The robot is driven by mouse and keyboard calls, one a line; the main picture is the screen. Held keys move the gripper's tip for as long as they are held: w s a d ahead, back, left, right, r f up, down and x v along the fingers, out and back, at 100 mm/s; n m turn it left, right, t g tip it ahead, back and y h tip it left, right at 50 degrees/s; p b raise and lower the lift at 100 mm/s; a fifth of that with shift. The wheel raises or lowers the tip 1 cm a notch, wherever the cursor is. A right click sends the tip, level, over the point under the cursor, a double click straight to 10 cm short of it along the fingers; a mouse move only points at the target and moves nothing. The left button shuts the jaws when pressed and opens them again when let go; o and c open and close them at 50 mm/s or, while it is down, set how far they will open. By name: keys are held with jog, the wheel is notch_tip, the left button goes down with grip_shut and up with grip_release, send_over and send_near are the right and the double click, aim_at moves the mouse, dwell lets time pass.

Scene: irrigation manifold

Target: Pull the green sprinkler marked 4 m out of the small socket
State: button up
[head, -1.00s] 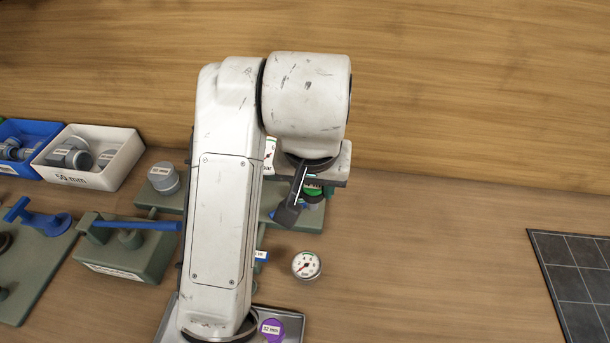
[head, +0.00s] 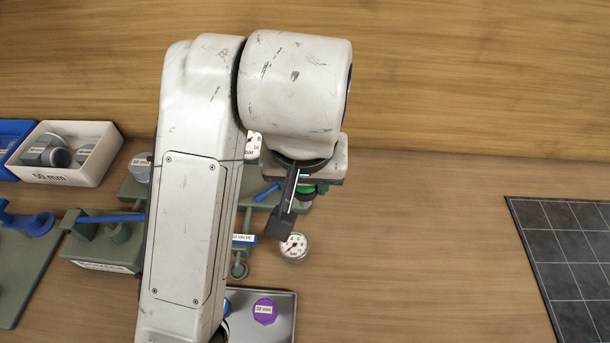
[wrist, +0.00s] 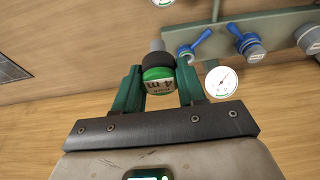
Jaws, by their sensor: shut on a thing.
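The green sprinkler (wrist: 158,86), marked 4 m, sits between the two fingertips of my gripper (wrist: 160,88) in the wrist view. My gripper is shut on it. It has a black collar, and a short grey end shows beyond the collar. No socket shows around that grey end, and wood shows around it. In the head view my gripper (head: 292,205) hangs below my wrist, and a bit of the green sprinkler (head: 306,190) shows behind a finger. The green manifold (wrist: 272,30) lies to the upper right in the wrist view. I cannot pick out the small socket.
Blue-handled valves (wrist: 246,40) stand on the manifold. A round gauge (head: 294,246) lies near my gripper. A grey tray (head: 285,295) holds a purple 32 mm cap (head: 265,311). A white 50 mm bin (head: 105,150) is at left, a dark tiled mat (head: 570,250) at right.

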jog(key=shift+c, duration=0.7)
jog(key=shift+r+p, duration=2)
jog(key=shift+p, duration=0.3)
